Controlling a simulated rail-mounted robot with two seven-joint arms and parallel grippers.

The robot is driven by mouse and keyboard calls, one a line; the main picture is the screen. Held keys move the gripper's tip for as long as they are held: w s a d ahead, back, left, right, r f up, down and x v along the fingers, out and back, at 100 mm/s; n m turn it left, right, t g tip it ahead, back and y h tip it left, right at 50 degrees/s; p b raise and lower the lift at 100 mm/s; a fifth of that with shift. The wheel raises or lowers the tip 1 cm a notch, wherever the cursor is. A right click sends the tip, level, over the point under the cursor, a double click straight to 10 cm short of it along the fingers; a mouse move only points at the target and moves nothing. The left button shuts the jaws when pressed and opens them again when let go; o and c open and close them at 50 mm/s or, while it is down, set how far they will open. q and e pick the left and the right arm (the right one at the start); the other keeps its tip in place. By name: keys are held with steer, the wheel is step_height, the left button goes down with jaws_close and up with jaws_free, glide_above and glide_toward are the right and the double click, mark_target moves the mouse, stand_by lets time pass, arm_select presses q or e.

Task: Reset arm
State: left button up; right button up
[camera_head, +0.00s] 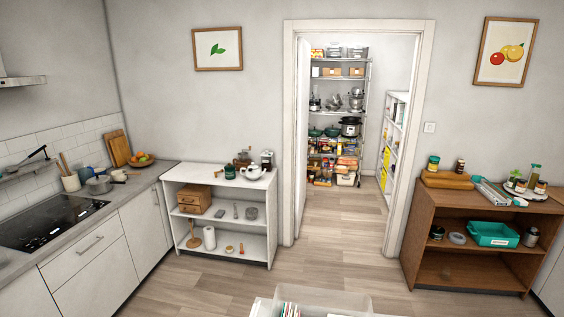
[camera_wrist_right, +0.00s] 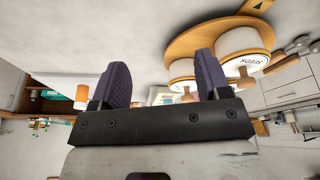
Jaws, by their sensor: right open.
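My right gripper (camera_wrist_right: 160,68) shows in the right wrist view with its two purple ribbed fingers spread apart. Nothing is between them. The head view shows neither gripper. The wire rack (camera_head: 340,79) stands in the pantry beyond the open doorway in the head view. Its shelves hold boxes, pots, a cooker and packed food.
A white shelf unit (camera_head: 222,185) stands left of the doorway and a brown shelf unit (camera_head: 465,212) right of it. A counter with a black hob (camera_head: 45,222) runs along the left. A pale bin (camera_head: 340,303) is at the bottom. The wood floor (camera_head: 335,258) between is clear.

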step_height(320, 180, up, 14)
steer(key=p, duration=1.2)
